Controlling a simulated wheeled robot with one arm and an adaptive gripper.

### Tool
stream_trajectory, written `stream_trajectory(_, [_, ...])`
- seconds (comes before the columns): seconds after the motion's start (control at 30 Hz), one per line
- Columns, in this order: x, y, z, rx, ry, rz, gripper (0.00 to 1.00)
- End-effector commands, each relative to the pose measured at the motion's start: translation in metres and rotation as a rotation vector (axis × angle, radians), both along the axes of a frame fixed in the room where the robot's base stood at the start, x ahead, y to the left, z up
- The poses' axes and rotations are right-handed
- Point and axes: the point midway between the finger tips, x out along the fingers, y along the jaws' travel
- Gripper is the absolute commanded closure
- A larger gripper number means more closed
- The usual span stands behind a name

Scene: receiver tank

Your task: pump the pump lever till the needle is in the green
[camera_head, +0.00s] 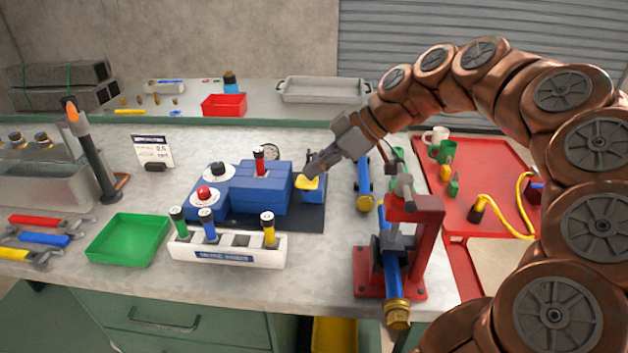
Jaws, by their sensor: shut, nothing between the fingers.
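A blue unit (262,190) stands on a dark mat on the workbench. A yellow pad (307,182) tops a blue block at its right end; it may be the pump lever, but I cannot tell for sure. My gripper (312,169) is shut and empty, its tips at or just above this yellow pad. Whether they touch is unclear. A small round gauge (270,152) shows behind the blue unit. Its needle and any green band are too small to read.
A red stand (425,235) holding a blue pipe with brass ends is right of the unit. A white rack (226,248) with several colour-topped cylinders stands in front. A green tray (128,240) lies left. A red table (490,185) with mugs is at right.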

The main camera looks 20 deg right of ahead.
Motion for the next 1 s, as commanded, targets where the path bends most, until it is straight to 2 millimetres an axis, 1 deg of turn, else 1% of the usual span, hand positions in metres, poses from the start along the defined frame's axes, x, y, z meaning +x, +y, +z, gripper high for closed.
stream_trajectory(0.03, [-0.001, -0.006, 0.005, -0.001, -0.004, -0.002, 1.0])
stream_trajectory(0.2, [-0.008, -0.022, 0.024, 0.001, -0.007, -0.004, 1.0])
stream_trajectory(0.6, [-0.023, -0.053, 0.059, 0.002, -0.009, -0.006, 1.0])
stream_trajectory(0.8, [-0.027, -0.062, 0.069, 0.002, -0.008, -0.005, 1.0])
stream_trajectory(1.0, [-0.029, -0.065, 0.072, 0.002, -0.008, -0.004, 1.0])
